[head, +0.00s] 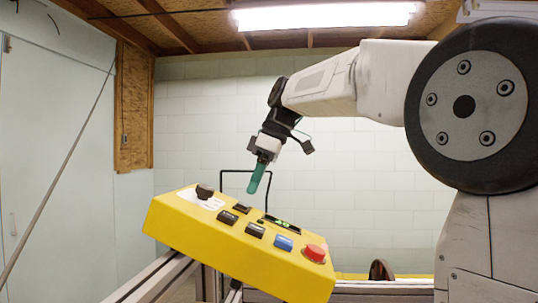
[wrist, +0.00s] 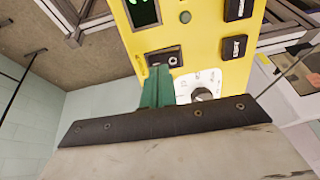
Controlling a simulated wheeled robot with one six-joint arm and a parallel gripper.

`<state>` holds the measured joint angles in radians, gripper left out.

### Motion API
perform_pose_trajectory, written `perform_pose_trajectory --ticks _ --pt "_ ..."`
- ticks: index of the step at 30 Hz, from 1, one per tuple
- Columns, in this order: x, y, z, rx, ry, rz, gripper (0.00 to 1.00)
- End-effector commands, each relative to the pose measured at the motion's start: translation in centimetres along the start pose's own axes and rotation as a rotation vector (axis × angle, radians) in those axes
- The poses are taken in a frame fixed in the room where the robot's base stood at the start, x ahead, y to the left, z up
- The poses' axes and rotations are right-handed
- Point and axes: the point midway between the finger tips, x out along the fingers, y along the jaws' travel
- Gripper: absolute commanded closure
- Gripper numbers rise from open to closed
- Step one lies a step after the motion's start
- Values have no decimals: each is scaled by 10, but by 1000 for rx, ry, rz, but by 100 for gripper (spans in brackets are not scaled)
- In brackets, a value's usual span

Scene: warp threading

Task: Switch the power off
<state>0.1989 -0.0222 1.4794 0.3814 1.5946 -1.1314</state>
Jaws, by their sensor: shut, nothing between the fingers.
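A yellow control box (head: 225,240) stands tilted in the head view. A small black rocker switch (head: 241,208) sits on its top face; it also shows in the wrist view (wrist: 172,58), with a round mark on its right half. My gripper (head: 252,191) has green fingers, shut and empty, pointing down just above the rocker. In the wrist view the green fingertips (wrist: 158,68) overlap the left half of the rocker and hide part of it. I cannot tell whether they touch it. A black knob (head: 204,191) on a white dial is beside the rocker.
Black buttons (head: 228,217), a blue button (head: 283,242), a red mushroom button (head: 315,253) and a green display (wrist: 143,12) share the panel. Metal rails (head: 150,280) run below the box. A thin black bar frame (head: 246,171) stands behind it. Air above the box is free.

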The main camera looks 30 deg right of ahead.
Motion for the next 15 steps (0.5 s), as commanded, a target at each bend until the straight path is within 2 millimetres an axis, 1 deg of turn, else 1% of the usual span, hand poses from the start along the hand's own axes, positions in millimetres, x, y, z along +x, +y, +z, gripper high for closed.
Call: perform_pose_trajectory --ticks 1,2,6,9,12,15 --pt "-10 1 -2 -3 1 2 100" --pt "-17 1 -4 -5 1 2 100" --pt "-51 3 -3 -3 1 2 100" --pt "-72 4 -2 -3 1 2 100" --pt "-90 5 -2 -3 0 1 100" --pt "-103 6 -2 -4 0 1 100"
